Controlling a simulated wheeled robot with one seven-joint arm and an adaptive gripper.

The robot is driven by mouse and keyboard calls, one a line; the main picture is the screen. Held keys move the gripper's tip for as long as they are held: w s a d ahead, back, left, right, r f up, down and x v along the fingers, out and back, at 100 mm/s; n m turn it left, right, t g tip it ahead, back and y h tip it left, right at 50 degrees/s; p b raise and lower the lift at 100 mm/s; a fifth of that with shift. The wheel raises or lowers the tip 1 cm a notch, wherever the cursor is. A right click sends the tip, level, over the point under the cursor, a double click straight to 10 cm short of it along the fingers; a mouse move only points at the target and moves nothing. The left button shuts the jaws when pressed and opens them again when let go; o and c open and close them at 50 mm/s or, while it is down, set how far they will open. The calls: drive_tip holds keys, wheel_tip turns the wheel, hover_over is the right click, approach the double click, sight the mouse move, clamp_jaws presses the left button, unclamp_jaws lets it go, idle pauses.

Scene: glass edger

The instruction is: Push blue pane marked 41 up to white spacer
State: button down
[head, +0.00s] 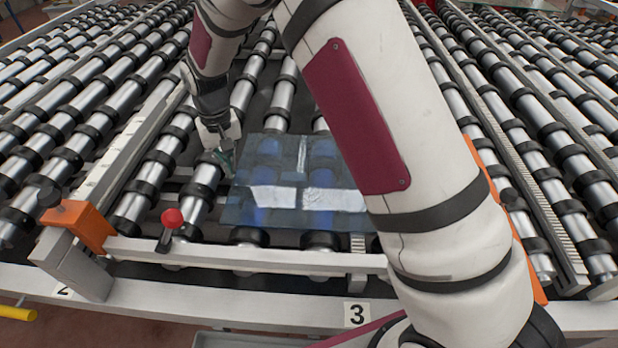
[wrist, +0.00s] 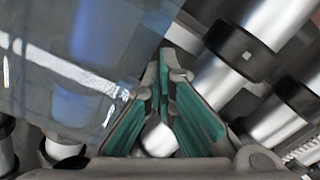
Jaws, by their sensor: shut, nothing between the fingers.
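A translucent blue glass pane (head: 272,172) lies flat on the rollers in the middle of the head view. Its right part is hidden behind my arm. Pale white bands show on it. No number can be read on it. My gripper (head: 226,163) is low over the rollers beside the pane's left edge. In the wrist view my gripper (wrist: 165,88) has its teal fingers shut and empty. The pane (wrist: 60,95) fills the left of that view, its edge close to the fingers; whether they touch is unclear. I cannot pick out a white spacer with certainty.
Dark-ringed metal rollers run on all sides. A pale rail (head: 240,257) crosses in front of the pane. A red knob (head: 173,217) and an orange block (head: 78,226) stand at the front left.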

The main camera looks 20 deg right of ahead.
sight(294, 173)
drive_tip(key=shift+s+d+p, duration=1)
drive_tip(key=shift+s+d, duration=0.25)
drive_tip(key=shift+d, duration=1.75)
drive_tip(key=shift+s+d+p, duration=0.95)
drive_tip(key=shift+s+d, duration=0.25)
drive_tip(key=shift+d, duration=1.8)
drive_tip(key=shift+s+d+p, duration=1)
drive_tip(key=shift+s+d, duration=0.25)
drive_tip(key=shift+d, duration=1.75)
drive_tip(key=shift+w+a+b, duration=0.3)
drive_tip(key=shift+w+a, duration=0.1)
drive_tip(key=shift+a, duration=0.5)
drive_tip(key=shift+w+a+b, duration=0.25)
drive_tip(key=shift+w+a, duration=0.1)
drive_tip(key=shift+a, duration=0.5)
drive_tip(key=shift+r, duration=0.1)
drive_tip(key=shift+r+p, duration=0.75)
drive_tip(key=shift+r, duration=3.15)
